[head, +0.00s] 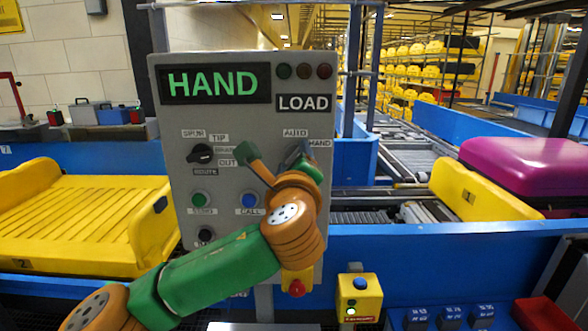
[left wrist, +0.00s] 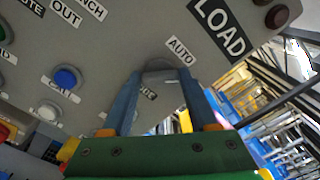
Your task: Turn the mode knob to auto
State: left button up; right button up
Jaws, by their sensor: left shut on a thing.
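The control panel (head: 180,110) has a mode knob between an AUTO label (head: 295,133) and a HAND label (head: 320,143). In the head view the knob is mostly hidden by my left gripper (head: 298,157). In the left wrist view the grey knob (left wrist: 158,66) sits between the blue-grey fingers of my left gripper (left wrist: 160,88), which is shut on it. The AUTO label (left wrist: 180,50) shows just beyond the knob. The panel display (head: 218,84) reads HAND in green, with LOAD on a plate beside it. My right gripper is not in view.
A black route knob (head: 201,153), a green button (head: 200,199) and a blue button (head: 249,200) are on the same panel. A yellow tray (head: 80,215) lies at left. A purple suitcase (head: 525,165) rests in a yellow tray (head: 470,195) at right.

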pick_arm(q)
jog(key=shift+f+n+b, duration=0.2)
jog(key=shift+n+b, duration=1.7)
jog(key=shift+n, duration=2.1)
jog(key=o, duration=1.4)
jog(key=shift+w, duration=0.1)
jog(key=s+b, duration=0.4)
jog(key=s, duration=0.3)
